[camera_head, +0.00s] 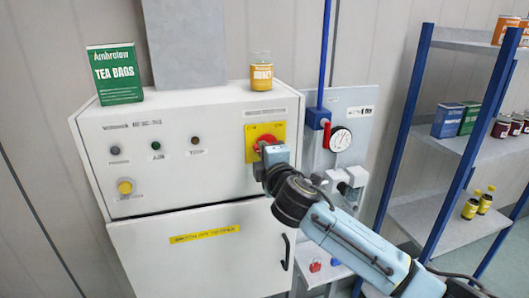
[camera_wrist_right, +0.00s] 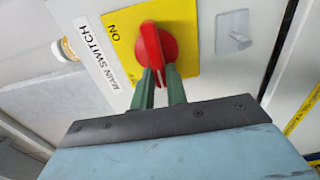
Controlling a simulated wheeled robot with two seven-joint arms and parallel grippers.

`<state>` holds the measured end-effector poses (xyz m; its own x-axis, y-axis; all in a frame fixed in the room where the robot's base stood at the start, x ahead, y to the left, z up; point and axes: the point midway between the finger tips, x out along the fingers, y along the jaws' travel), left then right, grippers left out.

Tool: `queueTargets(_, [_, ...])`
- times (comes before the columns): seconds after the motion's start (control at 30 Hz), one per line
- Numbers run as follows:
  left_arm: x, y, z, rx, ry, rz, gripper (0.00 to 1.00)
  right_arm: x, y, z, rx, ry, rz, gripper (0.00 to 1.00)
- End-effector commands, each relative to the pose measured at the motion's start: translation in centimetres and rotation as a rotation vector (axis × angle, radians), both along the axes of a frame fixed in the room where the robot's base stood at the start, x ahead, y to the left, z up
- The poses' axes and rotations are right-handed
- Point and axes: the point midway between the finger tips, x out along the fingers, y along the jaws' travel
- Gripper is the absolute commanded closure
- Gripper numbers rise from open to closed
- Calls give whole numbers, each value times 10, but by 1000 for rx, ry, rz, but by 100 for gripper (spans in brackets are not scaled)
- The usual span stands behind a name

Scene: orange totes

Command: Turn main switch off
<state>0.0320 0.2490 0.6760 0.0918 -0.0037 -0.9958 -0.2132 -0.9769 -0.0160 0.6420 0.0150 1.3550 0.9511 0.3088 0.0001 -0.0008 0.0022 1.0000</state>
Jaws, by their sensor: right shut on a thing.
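The main switch is a red rotary knob (camera_head: 265,141) on a yellow plate (camera_head: 251,134), at the upper right of a white cabinet's front. My right gripper (camera_head: 268,149) reaches it from the lower right. In the right wrist view the green fingers of the gripper (camera_wrist_right: 160,85) are shut on the red knob's handle (camera_wrist_right: 151,45). The handle lies roughly in line with the fingers. The yellow plate (camera_wrist_right: 188,25) shows "ON" at its left, and a white "MAIN SWITCH" label (camera_wrist_right: 97,62) is beside it. My left gripper is out of view.
The white cabinet (camera_head: 205,165) carries a green tea box (camera_head: 114,75) and a yellow-labelled jar (camera_head: 261,72) on top. A gauge (camera_head: 340,139) and blue pipe (camera_head: 325,55) are right of it. Blue-framed shelves (camera_head: 440,145) stand farther right.

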Motion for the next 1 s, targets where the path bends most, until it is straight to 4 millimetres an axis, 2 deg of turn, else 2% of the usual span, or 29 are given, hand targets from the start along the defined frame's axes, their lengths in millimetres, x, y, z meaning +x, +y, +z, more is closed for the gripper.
queueTargets(0.47, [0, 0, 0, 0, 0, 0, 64, 0, 0, -1, -16, -4, 0, 100])
queueTargets(0.5, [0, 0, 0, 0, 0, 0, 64, 0, 0, -1, -16, -4, 0, 80])
queueTargets(0.63, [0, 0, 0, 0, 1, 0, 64, 0, 0, -1, -15, -4, 0, 64])
queueTargets(1.0, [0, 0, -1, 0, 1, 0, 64, -3, -1, -1, -12, -4, 0, 64])
